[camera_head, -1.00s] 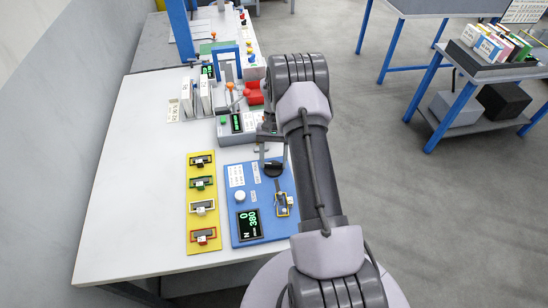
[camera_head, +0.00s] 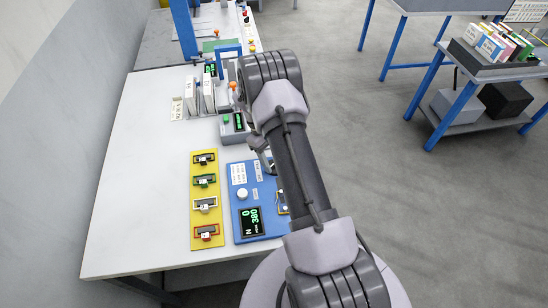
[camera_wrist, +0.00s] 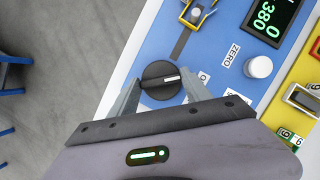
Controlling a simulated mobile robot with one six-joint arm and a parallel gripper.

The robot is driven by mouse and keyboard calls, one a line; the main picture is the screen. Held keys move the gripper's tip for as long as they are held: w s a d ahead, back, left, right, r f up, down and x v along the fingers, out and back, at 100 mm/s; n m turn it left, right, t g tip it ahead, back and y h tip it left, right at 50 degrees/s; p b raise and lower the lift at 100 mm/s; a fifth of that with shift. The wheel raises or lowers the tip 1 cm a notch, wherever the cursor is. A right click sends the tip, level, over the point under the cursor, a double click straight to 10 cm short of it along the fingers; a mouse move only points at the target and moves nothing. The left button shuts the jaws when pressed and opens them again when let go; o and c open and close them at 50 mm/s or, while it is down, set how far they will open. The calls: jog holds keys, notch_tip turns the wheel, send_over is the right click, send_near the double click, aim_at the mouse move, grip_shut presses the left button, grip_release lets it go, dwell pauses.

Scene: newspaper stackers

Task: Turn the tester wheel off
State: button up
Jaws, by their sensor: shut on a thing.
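The tester wheel is a round black knob (camera_wrist: 153,87) with a white pointer line, on the blue tester panel (camera_head: 244,206). In the head view my arm hides the knob and most of the gripper. The panel's display (camera_head: 251,222) reads 0 and 380 in green, with an N.
A white ZERO button (camera_wrist: 259,67) and a small clamp fixture (camera_wrist: 198,13) are on the panel. A yellow board (camera_head: 204,220) with several coloured pieces lies to its left. A grey device (camera_head: 236,128) stands behind. The table's left part is clear.

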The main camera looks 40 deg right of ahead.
jog(key=n+h, duration=0.1)
jog(key=n, duration=0.1)
jog(key=n+t+p, duration=0.1)
jog(key=n, duration=0.2)
jog(key=shift+a+h, duration=0.15)
jog(key=shift+h, duration=0.25)
jog(key=shift+s+n+t+h, duration=0.1)
jog(key=shift+n+t+h, duration=0.2)
jog(key=shift+n, duration=0.9)
jog(key=shift+s+n+t+h, duration=0.15)
jog(key=shift+n+t, duration=0.25)
jog(key=shift+n, duration=0.8)
jog(key=shift+w, duration=0.1)
jog(key=o, duration=1.4)
jog(key=shift+c, duration=0.2)
jog(key=p+v, duration=0.3)
jog(key=v, duration=1.4)
jog(key=shift+a+r, duration=0.15)
jog(key=shift+a, duration=0.1)
